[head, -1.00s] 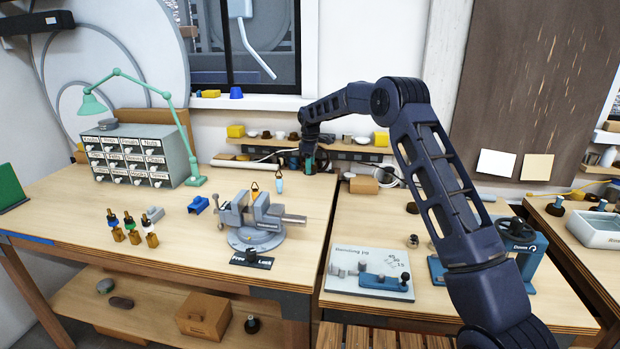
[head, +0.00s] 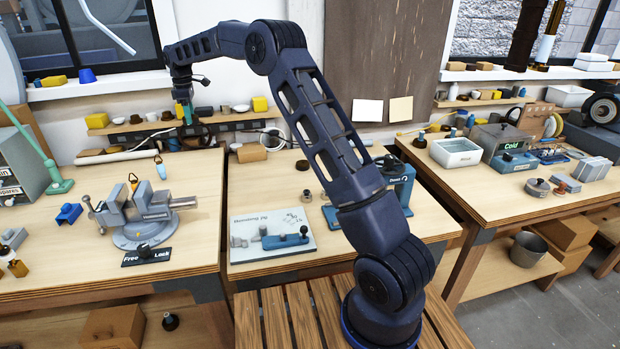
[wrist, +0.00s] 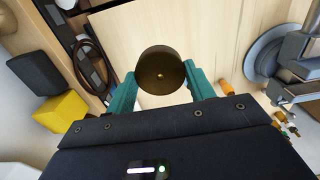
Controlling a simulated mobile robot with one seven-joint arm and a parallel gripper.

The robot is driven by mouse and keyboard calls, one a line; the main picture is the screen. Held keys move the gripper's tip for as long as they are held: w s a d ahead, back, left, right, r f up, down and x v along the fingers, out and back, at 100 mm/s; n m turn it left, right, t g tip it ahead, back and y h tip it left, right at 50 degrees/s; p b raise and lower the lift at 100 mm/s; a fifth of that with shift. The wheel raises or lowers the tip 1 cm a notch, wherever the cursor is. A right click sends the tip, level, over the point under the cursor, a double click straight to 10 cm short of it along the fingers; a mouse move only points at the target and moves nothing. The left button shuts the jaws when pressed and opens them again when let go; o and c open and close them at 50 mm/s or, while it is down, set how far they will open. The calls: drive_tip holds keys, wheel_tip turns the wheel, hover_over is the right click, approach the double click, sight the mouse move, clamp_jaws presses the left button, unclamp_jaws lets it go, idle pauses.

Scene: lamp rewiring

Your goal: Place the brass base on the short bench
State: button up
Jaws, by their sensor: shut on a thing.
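In the head view my gripper (head: 187,112) is raised at the back, in front of the wall shelf, near the join of the left and middle benches. The base is too small to make out there. The middle bench (head: 262,191) looks narrower than the left bench (head: 196,262); I take it to be the short bench.
A bending jig (head: 272,236) lies at the middle bench's front, with a blue machine (head: 392,183) at its right. A vice (head: 140,218) stands on the left bench. A slatted wooden seat (head: 290,325) stands in front. The middle bench has clear wood behind the jig.

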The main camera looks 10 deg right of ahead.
drive_tip(key=s+d+f+n, duration=0.1)
drive_tip(key=s+d+f, duration=0.1)
drive_tip(key=s+d, duration=0.35)
drive_tip(key=s+d+f, duration=0.1)
drive_tip(key=s+d, duration=0.1)
drive_tip(key=d, duration=0.6)
drive_tip(key=s+d+f+n, duration=0.1)
drive_tip(key=s+d+f, duration=0.1)
drive_tip(key=s+d, duration=0.35)
drive_tip(key=f, duration=0.6)
drive_tip(key=w+d+f, duration=0.1)
drive_tip(key=f, duration=1.2)
drive_tip(key=shift+w+d+f, duration=0.25)
drive_tip(key=shift+d+f, duration=0.05)
drive_tip(key=shift+d, duration=0.1)
drive_tip(key=shift+f, duration=0.15)
drive_tip(key=o, duration=1.2)
wheel_tip(320, 180, up, 12)
drive_tip(key=shift+r, duration=0.25)
